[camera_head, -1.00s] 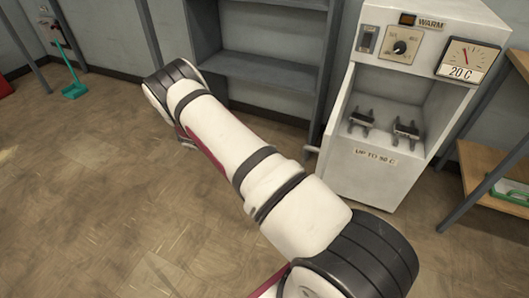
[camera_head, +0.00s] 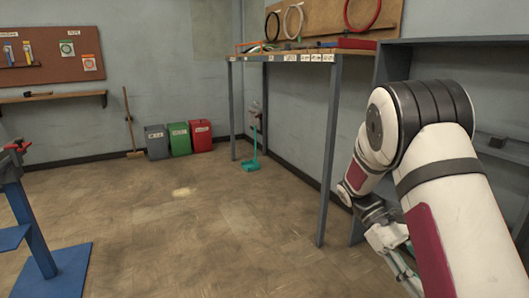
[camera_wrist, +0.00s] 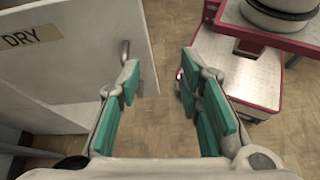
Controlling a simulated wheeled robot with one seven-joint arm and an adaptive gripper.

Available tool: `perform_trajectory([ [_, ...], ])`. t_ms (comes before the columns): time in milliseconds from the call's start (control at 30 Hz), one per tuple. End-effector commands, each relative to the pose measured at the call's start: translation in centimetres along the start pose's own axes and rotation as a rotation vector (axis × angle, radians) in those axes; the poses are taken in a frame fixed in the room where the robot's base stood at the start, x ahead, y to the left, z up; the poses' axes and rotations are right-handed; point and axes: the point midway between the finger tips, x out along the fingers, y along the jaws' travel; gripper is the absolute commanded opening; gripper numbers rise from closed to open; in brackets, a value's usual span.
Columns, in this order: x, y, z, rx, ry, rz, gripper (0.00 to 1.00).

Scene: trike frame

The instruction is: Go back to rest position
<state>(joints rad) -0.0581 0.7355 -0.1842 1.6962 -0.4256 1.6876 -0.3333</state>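My gripper (camera_wrist: 160,95) shows in the wrist view with its two teal-padded fingers spread wide apart. Nothing is between the fingers; only brown floor shows there. In the head view my gripper (camera_head: 398,262) hangs low at the right, below my bent white arm, partly hidden by the arm.
A white cabinet marked DRY (camera_wrist: 60,60) with a handle is at the left of the wrist view, close to the left finger. A workbench (camera_head: 300,56), grey shelving (camera_head: 450,60), several bins (camera_head: 178,138) and a blue stand (camera_head: 60,270) surround open floor (camera_head: 200,225).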

Motion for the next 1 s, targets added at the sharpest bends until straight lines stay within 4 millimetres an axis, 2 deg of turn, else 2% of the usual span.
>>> perform_trajectory([
  [33,-0.4,-0.6,1.7,0.013,0.049,-0.014,0.33],
  [100,-0.7,-1.5,3.5,0.032,0.113,-0.033,0.33],
  [300,-0.8,-4.5,8.6,0.082,0.290,-0.084,0.33],
  [500,0.1,-7.8,13.1,0.132,0.462,-0.133,0.33],
  [800,2.9,-13.3,17.9,0.207,0.714,-0.201,0.33],
  [1000,5.4,-16.8,19.7,0.257,0.873,-0.245,0.33],
])
